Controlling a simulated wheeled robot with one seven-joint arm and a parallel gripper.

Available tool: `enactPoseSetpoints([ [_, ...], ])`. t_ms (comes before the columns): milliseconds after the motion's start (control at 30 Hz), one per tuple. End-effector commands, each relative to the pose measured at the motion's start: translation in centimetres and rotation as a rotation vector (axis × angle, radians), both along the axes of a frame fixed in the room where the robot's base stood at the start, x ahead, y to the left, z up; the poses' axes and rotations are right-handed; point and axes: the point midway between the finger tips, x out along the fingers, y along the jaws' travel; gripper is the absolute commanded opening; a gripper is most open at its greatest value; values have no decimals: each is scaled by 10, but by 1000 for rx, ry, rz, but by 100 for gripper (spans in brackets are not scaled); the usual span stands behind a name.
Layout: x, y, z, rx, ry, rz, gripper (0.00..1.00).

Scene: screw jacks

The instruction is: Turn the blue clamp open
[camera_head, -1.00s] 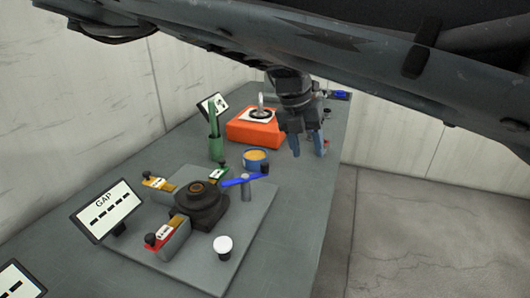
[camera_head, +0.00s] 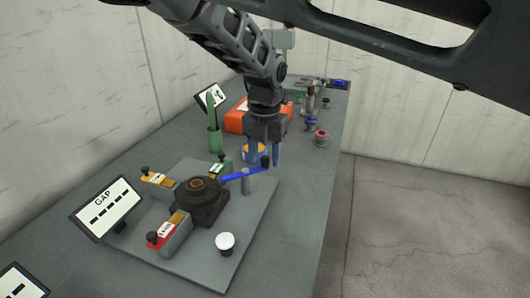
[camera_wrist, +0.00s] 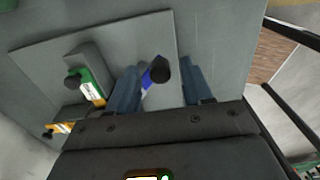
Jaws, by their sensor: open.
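The blue clamp (camera_head: 240,175) is a blue lever on a grey post, with a black knob (camera_head: 265,161) at its right end. It stands on the grey plate beside the dark round jack (camera_head: 200,196). My gripper (camera_head: 264,160) is open, with blue fingers pointing down around the knob end. In the wrist view, my gripper (camera_wrist: 158,92) has one finger on each side of the black knob (camera_wrist: 160,68). A gap shows between the knob and the right finger. The blue lever (camera_wrist: 149,80) is partly hidden by the left finger. I cannot tell whether the fingers touch it.
Red (camera_head: 163,236), yellow (camera_head: 158,181) and green (camera_head: 218,169) tagged blocks surround the jack. A white button (camera_head: 225,242) stands at the plate's front. A GAP display (camera_head: 107,208) is at left.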

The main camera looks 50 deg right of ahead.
Motion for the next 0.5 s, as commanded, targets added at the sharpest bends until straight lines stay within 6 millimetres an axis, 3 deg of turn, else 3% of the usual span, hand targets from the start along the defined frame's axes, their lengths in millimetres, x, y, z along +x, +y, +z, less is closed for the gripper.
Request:
enactPoseSetpoints([
  [267, 0, 0, -3, -1, 0, 0, 50],
  [500, 0, 0, -2, -1, 0, 0, 29],
])
